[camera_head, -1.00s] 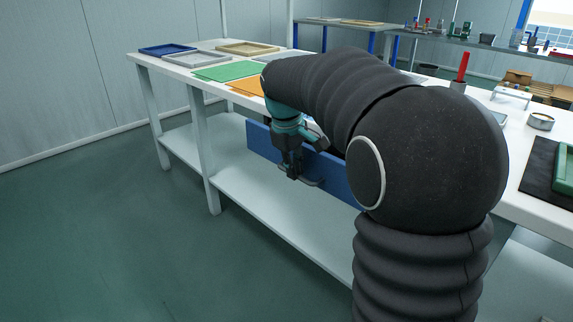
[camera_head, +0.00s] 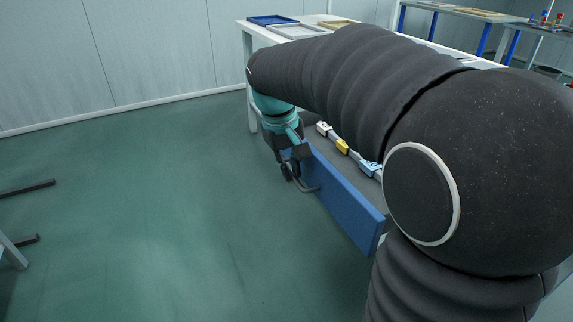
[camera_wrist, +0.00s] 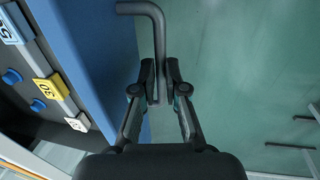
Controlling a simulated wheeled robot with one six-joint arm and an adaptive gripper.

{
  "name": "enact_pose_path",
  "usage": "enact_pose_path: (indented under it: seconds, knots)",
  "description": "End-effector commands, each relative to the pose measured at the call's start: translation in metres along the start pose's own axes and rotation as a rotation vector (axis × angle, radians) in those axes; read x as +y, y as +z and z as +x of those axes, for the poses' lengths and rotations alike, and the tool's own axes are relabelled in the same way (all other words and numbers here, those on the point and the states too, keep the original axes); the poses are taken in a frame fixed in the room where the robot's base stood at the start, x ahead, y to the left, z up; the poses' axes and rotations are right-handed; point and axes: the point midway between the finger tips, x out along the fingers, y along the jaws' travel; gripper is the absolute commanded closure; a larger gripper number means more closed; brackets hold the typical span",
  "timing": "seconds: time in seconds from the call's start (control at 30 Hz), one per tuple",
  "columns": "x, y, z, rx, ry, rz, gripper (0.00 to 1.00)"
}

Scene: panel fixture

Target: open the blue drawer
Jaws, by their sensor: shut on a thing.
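The blue drawer (camera_head: 345,206) is pulled well out from the white bench, and its inside shows behind the front panel. In the wrist view its blue front (camera_wrist: 98,62) runs along the left of my gripper. A dark bar handle (camera_wrist: 158,35) stands off the front. My gripper (camera_wrist: 159,98) is shut on the handle, its fingers on either side of the bar. In the head view my gripper (camera_head: 290,168) is at the drawer front, partly hidden by my own wrist.
The bench top (camera_head: 318,17) carries a blue tray (camera_head: 271,19) at the back. The green floor left of the drawer is clear.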

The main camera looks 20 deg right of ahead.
Motion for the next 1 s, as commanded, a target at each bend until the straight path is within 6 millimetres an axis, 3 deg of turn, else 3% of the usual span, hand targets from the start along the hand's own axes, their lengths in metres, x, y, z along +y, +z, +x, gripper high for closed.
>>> enact_pose_path:
  seconds: [0.53,0.6,0.67,1.0]
  knots:
    - [-0.0049,0.0056,0.0039,-0.024,-0.003,0.015,1.00]
    - [-0.0049,0.0054,0.0038,-0.024,-0.003,0.014,0.76]
    - [-0.0048,0.0049,0.0033,-0.021,-0.002,0.014,0.63]
    - [-0.0046,0.0031,-0.0006,-0.013,-0.001,0.013,0.63]
